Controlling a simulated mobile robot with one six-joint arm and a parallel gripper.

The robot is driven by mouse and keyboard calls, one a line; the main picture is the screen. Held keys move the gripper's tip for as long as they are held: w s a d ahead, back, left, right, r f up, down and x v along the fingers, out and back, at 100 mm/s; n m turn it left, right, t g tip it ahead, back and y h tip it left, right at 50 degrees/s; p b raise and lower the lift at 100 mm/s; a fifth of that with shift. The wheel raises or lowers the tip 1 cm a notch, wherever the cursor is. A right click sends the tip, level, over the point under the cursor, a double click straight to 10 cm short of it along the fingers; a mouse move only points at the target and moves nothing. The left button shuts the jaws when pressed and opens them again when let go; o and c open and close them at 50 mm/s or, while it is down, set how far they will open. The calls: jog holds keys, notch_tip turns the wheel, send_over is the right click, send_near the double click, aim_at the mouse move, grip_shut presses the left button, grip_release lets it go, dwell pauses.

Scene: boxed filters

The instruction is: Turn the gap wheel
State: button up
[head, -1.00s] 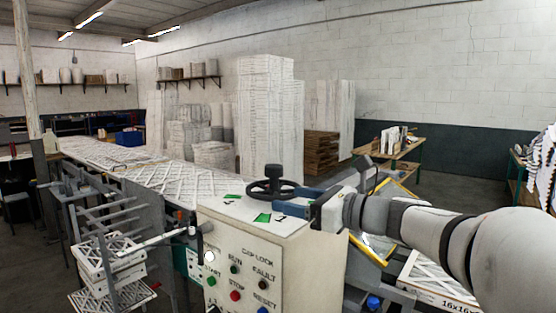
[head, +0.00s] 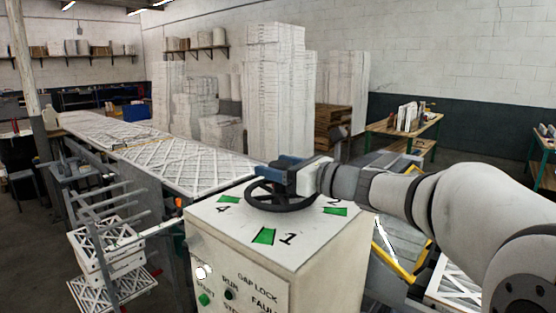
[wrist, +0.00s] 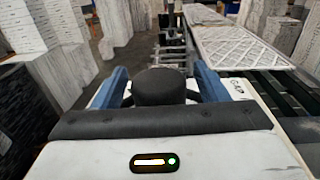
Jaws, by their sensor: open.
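The black gap wheel (head: 293,205) lies flat on top of the pale control box (head: 320,245). Green marks with the numbers 4, 1 and 2 show around it. My gripper (head: 272,168) is at the wheel's far side, its blue fingers at knob height. In the wrist view, the wheel's black knob (wrist: 160,86) stands between the two open blue fingers. I cannot tell whether either finger touches it. In the head view the knob is hidden behind the gripper.
A conveyor with white lattice-faced filters (head: 190,165) runs behind and left of the box. The box front carries labelled buttons, including a green START button (head: 205,298). Tall white stacks (head: 275,100) stand behind. A yellow-edged frame (head: 395,250) is right of the box.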

jog(key=shift+x, duration=0.8)
jog(key=shift+c, duration=0.6)
jog(key=shift+s, duration=0.1)
jog(key=c, duration=1.2)
jog(key=shift+d, duration=0.25)
jog(key=shift+c, duration=0.2)
jog(key=shift+a, duration=0.25)
jog(key=shift+c, duration=0.2)
